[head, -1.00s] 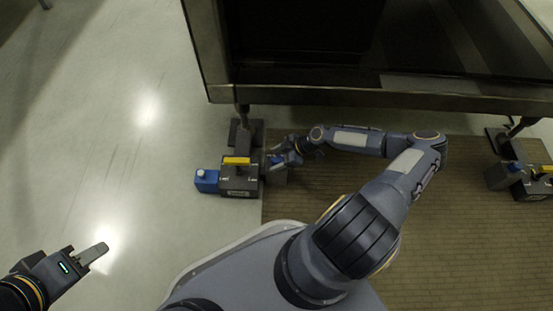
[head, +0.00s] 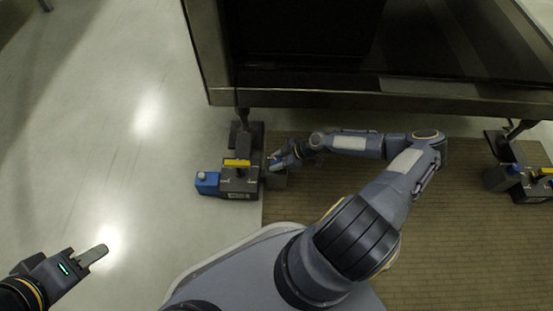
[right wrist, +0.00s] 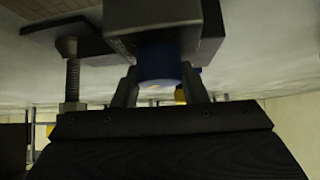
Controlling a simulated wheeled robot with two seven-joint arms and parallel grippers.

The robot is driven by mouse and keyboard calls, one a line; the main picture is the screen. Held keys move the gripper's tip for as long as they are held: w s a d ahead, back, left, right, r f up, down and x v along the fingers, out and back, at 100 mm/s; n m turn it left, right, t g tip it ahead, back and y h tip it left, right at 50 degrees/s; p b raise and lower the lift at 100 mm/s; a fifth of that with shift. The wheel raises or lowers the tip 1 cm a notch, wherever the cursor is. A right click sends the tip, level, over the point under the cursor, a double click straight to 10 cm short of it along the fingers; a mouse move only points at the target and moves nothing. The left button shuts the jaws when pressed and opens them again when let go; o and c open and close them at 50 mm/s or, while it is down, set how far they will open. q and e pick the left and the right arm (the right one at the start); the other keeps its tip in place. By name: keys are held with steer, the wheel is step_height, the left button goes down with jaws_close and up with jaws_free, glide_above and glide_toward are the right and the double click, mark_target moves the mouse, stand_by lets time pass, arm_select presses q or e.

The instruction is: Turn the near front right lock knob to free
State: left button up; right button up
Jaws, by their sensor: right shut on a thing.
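The lock knob in my grasp is a short blue cylinder (right wrist: 158,66) on a dark grey block, seen in the right wrist view. My right gripper (right wrist: 160,88) has one finger on each side of it and is shut on it. In the head view the right gripper (head: 277,161) is at the dark block (head: 276,181) on the right side of the left foot unit (head: 238,183); it largely hides the knob there. My left gripper (head: 92,257) hangs empty over bare floor at the lower left; its finger gap cannot be made out.
A similar foot unit (head: 530,187) stands at the far right. A large dark metal frame (head: 380,92) overhangs both. A threaded bolt (right wrist: 73,80) stands beside the gripper.

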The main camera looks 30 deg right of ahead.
steer(key=shift+a+r+m+t+h+p, duration=0.1)
steer(key=shift+r+m+t+h+p, duration=0.25)
steer(key=shift+m+p, duration=0.3)
steer(key=m+t+h+p, duration=0.1)
steer(key=m+h+p, duration=0.1)
steer(key=m+p, duration=0.1)
steer(key=m+t+h+p, duration=0.1)
steer(key=m+h+p, duration=0.1)
steer(key=m+p, duration=0.1)
steer(key=shift+a+t+p, duration=0.1)
steer(key=shift+t+p, duration=0.25)
steer(key=shift+p, duration=0.15)
steer(key=shift+f+m+h+p, duration=0.15)
steer(key=shift+m+h+p, duration=0.55)
steer(key=shift+m, duration=0.35)
steer(key=m+h+p, duration=0.1)
steer(key=m+h, duration=0.2)
steer(key=shift+f+m, duration=0.1)
steer(key=shift+m, duration=0.2)
steer(key=shift+d+m+g+h+p, duration=0.2)
steer(key=shift+m+g+h+p, duration=0.35)
steer(key=shift+m+h, duration=1.15)
steer(key=shift+f+m, duration=0.1)
steer(key=shift+m, duration=0.4)
steer(key=o, duration=0.9)
steer(key=shift+o, duration=0.4)
steer(key=shift+y, duration=0.25)
